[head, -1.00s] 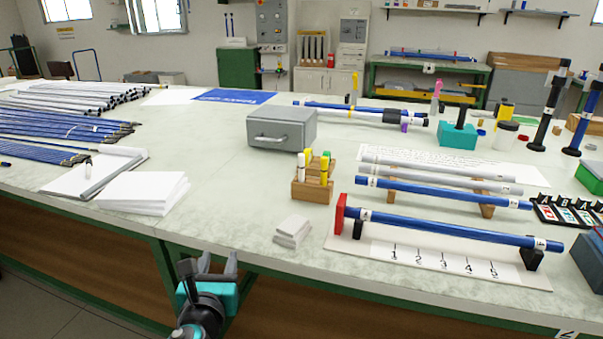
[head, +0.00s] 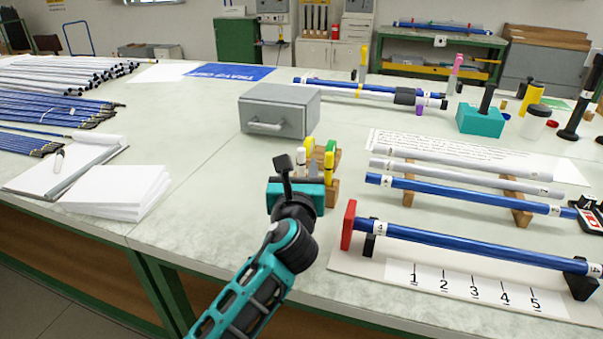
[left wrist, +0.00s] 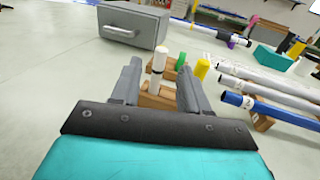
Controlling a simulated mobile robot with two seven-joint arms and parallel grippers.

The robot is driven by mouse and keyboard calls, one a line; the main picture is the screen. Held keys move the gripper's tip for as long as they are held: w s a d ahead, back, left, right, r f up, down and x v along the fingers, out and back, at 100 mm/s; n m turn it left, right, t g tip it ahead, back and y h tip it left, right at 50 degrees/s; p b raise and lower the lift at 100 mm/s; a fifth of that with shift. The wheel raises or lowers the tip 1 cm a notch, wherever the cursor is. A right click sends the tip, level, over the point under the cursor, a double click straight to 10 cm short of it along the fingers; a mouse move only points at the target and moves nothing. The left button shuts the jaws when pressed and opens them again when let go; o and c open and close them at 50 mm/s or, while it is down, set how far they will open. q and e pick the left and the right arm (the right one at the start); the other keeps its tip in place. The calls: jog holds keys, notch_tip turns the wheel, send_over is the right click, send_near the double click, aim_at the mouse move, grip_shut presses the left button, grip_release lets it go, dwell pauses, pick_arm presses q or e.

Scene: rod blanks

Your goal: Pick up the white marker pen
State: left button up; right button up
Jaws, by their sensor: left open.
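The white marker pen (head: 301,157) stands upright in a wooden pen block (head: 332,190), partly hidden behind my left gripper in the head view. In the left wrist view the white marker (left wrist: 159,61) shows between the two fingers, with its dark lower band near the block (left wrist: 155,100). My left gripper (left wrist: 160,72) is open and empty, its fingers on either side of the marker in the picture. Whether they touch it I cannot tell. The left gripper (head: 296,184) also shows just in front of the block in the head view. My right gripper is not in view.
A green-capped marker (left wrist: 181,61) and a yellow marker (left wrist: 202,68) stand close right of the white one. A grey metal box (head: 280,110) sits behind.

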aim_at(301, 153)
pick_arm(q)
jog(key=shift+w+d+r+b, duration=0.15)
jog(key=shift+w+b, duration=0.4)
jog(key=shift+w, duration=1.2)
jog(key=shift+w+d+b, duration=0.1)
jog(key=shift+w+b, duration=0.4)
jog(key=shift+w, duration=1.2)
grip_shut()
